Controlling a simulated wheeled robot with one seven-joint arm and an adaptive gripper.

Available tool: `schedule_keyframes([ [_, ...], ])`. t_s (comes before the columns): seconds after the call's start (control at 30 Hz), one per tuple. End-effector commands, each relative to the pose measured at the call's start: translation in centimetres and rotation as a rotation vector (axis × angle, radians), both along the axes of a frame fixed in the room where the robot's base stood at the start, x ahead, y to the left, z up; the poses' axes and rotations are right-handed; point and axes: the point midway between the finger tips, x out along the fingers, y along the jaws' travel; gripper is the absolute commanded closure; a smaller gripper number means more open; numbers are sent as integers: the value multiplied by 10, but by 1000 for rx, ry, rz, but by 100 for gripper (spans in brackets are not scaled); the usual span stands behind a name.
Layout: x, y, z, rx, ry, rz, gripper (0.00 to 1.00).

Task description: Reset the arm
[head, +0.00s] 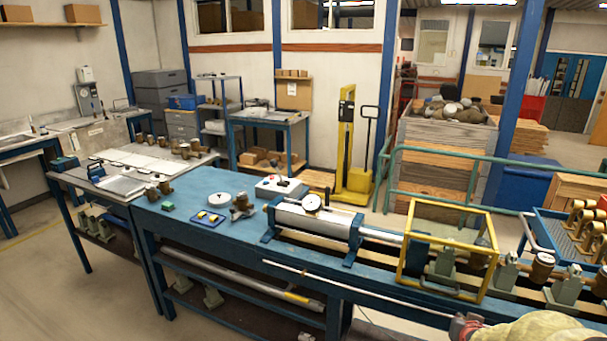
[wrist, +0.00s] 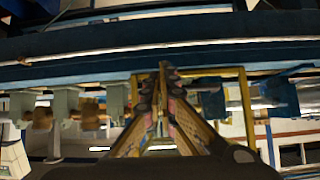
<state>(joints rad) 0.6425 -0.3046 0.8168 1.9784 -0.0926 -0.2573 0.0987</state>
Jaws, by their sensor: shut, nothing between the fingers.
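My gripper (wrist: 163,72) points up the middle of the wrist view, its two fingers converging and their tips together, with nothing held. In the head view, the end of my arm shows at the bottom right, in front of the blue bench (head: 390,287), and its dark gripper (head: 463,325) lies near the front edge of that bench. The rest of the arm is cut off by the picture's lower edge.
A yellow frame (head: 442,210) stands on the bench near my gripper. A silver cylinder with a dial gauge (head: 312,203) is left of it, and grey clamps (head: 505,271) are to the right. A thin white rod (head: 365,292) runs along the bench front. Floor at left is clear.

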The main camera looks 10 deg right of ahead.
Motion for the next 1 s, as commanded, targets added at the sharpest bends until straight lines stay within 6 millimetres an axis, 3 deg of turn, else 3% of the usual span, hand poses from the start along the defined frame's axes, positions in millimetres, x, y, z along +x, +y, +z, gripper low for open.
schedule_keyframes([
  [0.17,-39,23,-43,104,177,-3,100],
  [0.27,-73,47,-48,181,302,-3,100],
  [0.37,-99,86,-29,235,405,35,100],
  [0.7,-185,258,91,247,576,351,100],
  [0.8,-198,292,121,201,534,451,100],
  [1.0,-198,329,165,120,414,589,100],
])
